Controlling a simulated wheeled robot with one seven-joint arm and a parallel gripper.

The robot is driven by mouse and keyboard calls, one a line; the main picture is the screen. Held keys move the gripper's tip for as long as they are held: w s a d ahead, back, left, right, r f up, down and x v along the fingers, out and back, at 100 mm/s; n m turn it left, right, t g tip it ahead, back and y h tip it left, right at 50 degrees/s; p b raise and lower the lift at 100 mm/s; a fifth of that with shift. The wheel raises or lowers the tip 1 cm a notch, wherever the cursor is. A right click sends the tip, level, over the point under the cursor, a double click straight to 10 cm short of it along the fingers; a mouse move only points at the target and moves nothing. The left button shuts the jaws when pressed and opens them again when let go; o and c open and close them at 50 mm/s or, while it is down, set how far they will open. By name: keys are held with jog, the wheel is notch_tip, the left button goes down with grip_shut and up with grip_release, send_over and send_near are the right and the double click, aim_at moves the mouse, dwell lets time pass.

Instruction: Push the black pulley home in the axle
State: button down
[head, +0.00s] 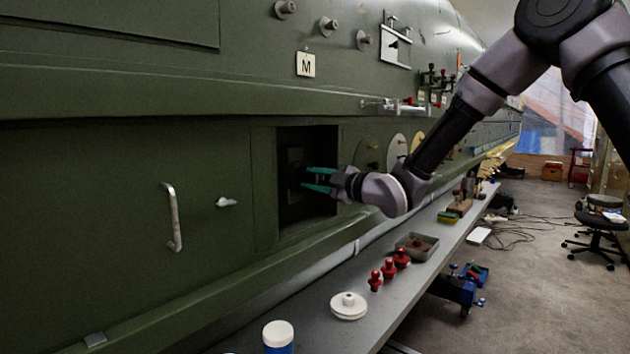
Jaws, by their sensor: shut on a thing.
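My gripper (306,179) reaches from the right into a dark square opening (288,220) in the green fuselage side. Its two teal fingers are spread a little and shut on a dark thing at their tips, which I take for the black pulley (296,178). The pulley barely stands out from the dark recess, so its outline is unclear. The axle cannot be made out in the shadow. I cannot tell how far the pulley sits on it.
A grey ledge (388,310) runs below, holding a white-capped blue jar (278,337), a white flanged disc (348,306), red knobs (388,270) and a metal tray (416,246). A handle (173,217) sticks out left of the opening. Grey knobs (328,27) protrude above.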

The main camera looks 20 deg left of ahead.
jog(key=shift+w+a, duration=0.15)
jog(key=shift+a, duration=0.15)
jog(key=shift+c, duration=2.2)
grip_release()
jog(key=v, duration=0.5)
